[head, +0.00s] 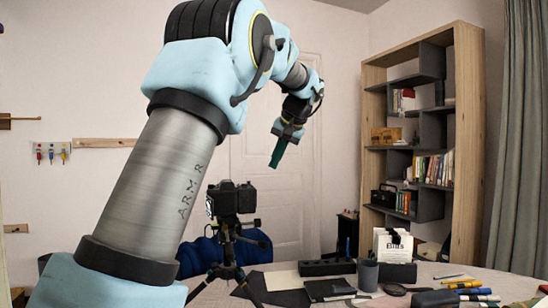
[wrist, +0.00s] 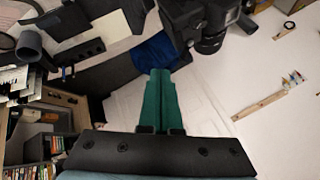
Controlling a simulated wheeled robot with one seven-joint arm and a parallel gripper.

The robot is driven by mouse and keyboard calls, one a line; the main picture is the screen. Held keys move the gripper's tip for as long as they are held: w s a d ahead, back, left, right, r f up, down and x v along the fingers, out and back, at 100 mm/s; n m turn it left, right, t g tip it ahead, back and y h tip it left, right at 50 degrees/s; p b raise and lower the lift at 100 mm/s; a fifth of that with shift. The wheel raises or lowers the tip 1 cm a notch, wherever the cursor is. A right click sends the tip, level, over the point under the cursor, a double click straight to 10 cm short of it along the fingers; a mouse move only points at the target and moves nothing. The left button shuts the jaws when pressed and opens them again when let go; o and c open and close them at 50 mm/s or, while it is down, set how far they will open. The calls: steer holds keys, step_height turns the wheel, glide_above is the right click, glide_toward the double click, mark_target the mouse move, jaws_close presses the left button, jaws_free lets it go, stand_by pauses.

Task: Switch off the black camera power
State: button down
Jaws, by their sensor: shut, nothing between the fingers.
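The black camera (head: 231,199) stands on a dark tripod (head: 228,250) near the table's edge in the head view. In the wrist view the camera (wrist: 192,20) is at the top, partly cut off by the frame, with its lens showing. My gripper (head: 278,153) is up and to the right of the camera in the head view, apart from it. Its green fingers (wrist: 161,85) are shut with nothing between them and point toward the camera's left side in the wrist view. The camera's power switch cannot be made out in either view.
The table (head: 490,284) holds a dark cup (head: 368,274), a black notebook (head: 329,289), a card holder (head: 393,245), and several pens and tools at right. A blue chair (head: 205,257) is behind the tripod. A bookshelf (head: 466,150) stands at the right wall. The air around my gripper is clear.

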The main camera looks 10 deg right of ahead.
mark_target(248, 183)
steer(key=w+a+f+p, duration=0.2)
steer(key=w+a+f, duration=0.2)
steer(key=w+f, duration=0.1)
steer(key=shift+w+a+f, duration=0.15)
steer(key=shift+w+a, duration=0.2)
steer(key=shift+w, duration=0.05)
steer(key=shift+w+n+g+y+p, duration=0.3)
steer(key=shift+n+y+p, duration=0.2)
steer(key=shift+n+p, duration=0.45)
steer(key=n+y+p, duration=0.1)
steer(key=n+p, duration=0.1)
steer(key=w+n+g+y+p, duration=0.1)
steer(key=n+p, duration=0.1)
steer(key=shift+a+g, duration=0.15)
steer(key=shift+g, duration=0.15)
